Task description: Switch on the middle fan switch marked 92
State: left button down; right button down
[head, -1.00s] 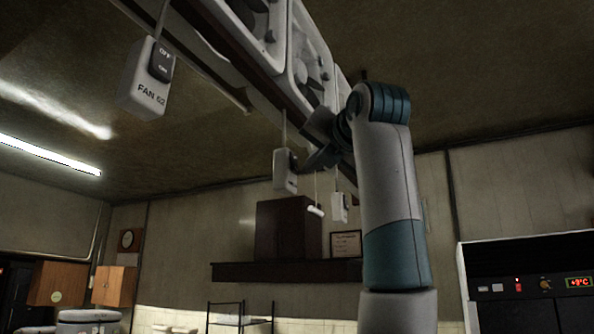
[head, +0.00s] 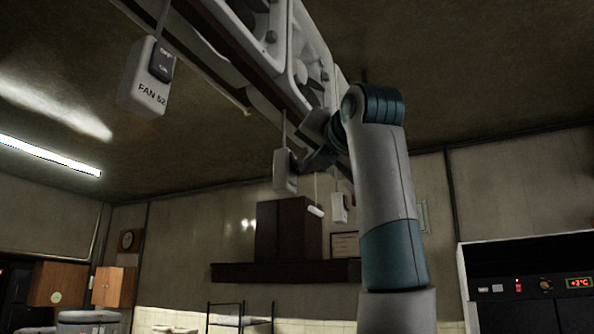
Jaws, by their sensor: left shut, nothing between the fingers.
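The middle fan switch (head: 283,171) is a pale box hanging on a cord below the fan row, and its label is too small to read. My left gripper (head: 303,160) is shut and empty at the right side of this box, partly covering its dark rocker. I cannot tell whether it touches the switch or which way the rocker is tipped. A nearer switch box (head: 146,82) hangs at upper left; its label looks like FAN 52, with OFF and ON on its rocker. A farther switch (head: 339,208) hangs to the right. My right gripper is not in view.
A row of white box fans (head: 305,65) runs overhead on a dark rail. A white pull handle (head: 316,210) hangs between the middle and far switches. A dark shelf (head: 240,272) with a hood is on the back wall. Open air lies left of the middle switch.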

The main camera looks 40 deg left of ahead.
pick_arm(q)
jog(key=shift+a, duration=0.2)
dwell(0.3)
jog(key=shift+d, duration=0.15)
jog(key=shift+w+d+r, duration=0.1)
jog(key=shift+w+d, duration=0.1)
jog(key=shift+d, duration=0.5)
jog(key=shift+w+d+r+p, duration=0.1)
jog(key=shift+w+d+p, duration=0.1)
jog(key=shift+d, duration=0.6)
jog(key=shift+w+d+r+p, duration=0.1)
jog(key=shift+w+d+p, duration=0.05)
jog(key=shift+d, duration=0.65)
jog(key=shift+w+d+r+p, duration=0.1)
jog(key=shift+w+d+p, duration=0.1)
jog(key=shift+d, duration=0.6)
